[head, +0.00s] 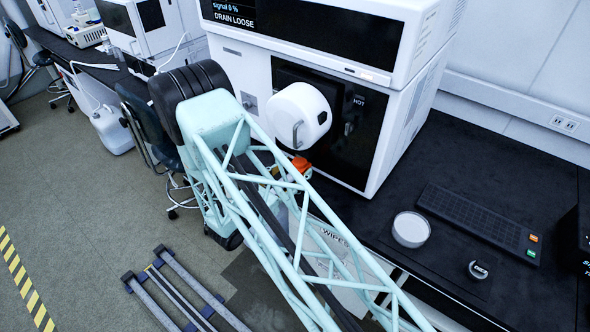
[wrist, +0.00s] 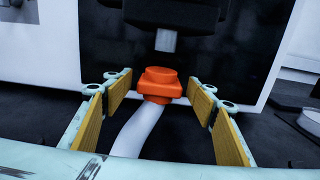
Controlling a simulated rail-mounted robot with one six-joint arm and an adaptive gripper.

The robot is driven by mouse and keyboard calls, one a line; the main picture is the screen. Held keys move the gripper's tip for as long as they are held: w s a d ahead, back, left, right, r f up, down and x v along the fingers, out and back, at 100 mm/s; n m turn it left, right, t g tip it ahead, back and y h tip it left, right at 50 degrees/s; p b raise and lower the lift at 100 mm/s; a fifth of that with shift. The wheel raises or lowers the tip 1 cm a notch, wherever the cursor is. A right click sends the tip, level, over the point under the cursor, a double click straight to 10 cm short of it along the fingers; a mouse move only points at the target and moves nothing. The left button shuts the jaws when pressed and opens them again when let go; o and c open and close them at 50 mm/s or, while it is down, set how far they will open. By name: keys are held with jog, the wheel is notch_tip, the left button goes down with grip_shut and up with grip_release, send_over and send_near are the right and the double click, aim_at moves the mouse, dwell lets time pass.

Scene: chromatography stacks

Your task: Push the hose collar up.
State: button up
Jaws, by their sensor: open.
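The orange hose collar (wrist: 158,85) sits on top of a pale hose (wrist: 138,130) in the wrist view, below a short grey port (wrist: 166,40) under a dark part of the instrument. A gap shows between collar and port. My gripper (wrist: 160,92) is open, its yellow-padded fingers on either side of the collar, apart from it. In the head view the collar (head: 301,166) shows only as a small orange patch behind my arm's lattice. My gripper is mostly hidden there.
The white instrument (head: 390,50) reads "DRAIN LOOSE" on its display. On the black bench to the right are a round white dish (head: 410,229), a keypad (head: 480,222) and a small ring-shaped item (head: 478,269). A chair (head: 150,125) stands left of my arm.

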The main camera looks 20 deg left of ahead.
aim_at(297, 157)
jog(key=c, duration=1.2)
jog(key=shift+r+p, duration=0.55)
jog(key=shift+r, duration=1.95)
jog(key=o, duration=1.2)
jog(key=shift+s, duration=0.15)
jog(key=v, duration=1.1)
jog(key=shift+s+a, duration=0.15)
jog(key=shift+s, duration=0.2)
